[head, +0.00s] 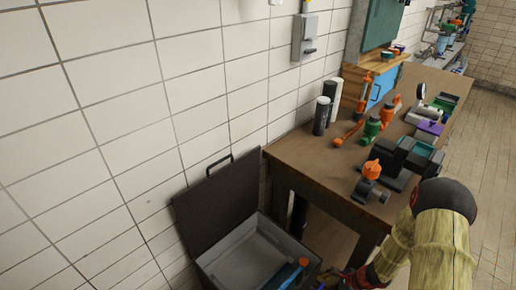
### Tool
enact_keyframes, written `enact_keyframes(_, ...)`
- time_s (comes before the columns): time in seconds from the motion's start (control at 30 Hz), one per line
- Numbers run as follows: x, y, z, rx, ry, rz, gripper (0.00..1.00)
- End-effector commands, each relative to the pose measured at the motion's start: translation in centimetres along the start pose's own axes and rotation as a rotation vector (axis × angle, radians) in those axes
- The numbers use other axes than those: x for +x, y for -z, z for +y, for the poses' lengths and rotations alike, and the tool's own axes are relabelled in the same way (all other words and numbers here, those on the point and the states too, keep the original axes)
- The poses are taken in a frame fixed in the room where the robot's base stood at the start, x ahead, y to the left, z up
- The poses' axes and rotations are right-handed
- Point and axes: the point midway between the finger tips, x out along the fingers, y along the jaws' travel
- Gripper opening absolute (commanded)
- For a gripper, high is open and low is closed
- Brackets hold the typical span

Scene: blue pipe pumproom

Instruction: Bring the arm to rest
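My arm (428,240), with a pale yellow, ribbed covering and a dark rounded joint, enters at the lower right, in front of the workbench. It bends down and left towards the bottom edge. My gripper (335,279) shows only in part there, as small dark and red parts just right of the open box. Its fingertips are too small and cut off to tell whether it is open or shut, or whether it holds anything.
A brown workbench (300,155) along the tiled wall carries a dark vise-like tool (405,160), an orange-capped valve (371,172), black cylinders (322,115) and several fittings. A grey lidded box (213,262) stands open below, with a blue-and-orange item (293,272) in it. Floor shows at right.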

Motion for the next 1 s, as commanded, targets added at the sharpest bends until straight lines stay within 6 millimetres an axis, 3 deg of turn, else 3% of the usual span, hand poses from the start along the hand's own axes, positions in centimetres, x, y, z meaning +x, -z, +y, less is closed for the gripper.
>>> enact_keyframes(0.1,-4.3,-4.0,0.7,-0.225,-0.05,-0.025,0.86)
enact_keyframes(0.4,-16.1,-12.7,4.2,-0.797,-0.187,0.008,0.86)
enact_keyframes(0.6,-23.5,-16.4,7.1,-1.126,-0.266,0.104,0.86)
enact_keyframes(1.0,-36.4,-21.6,11.9,-1.622,-0.321,0.426,0.86)
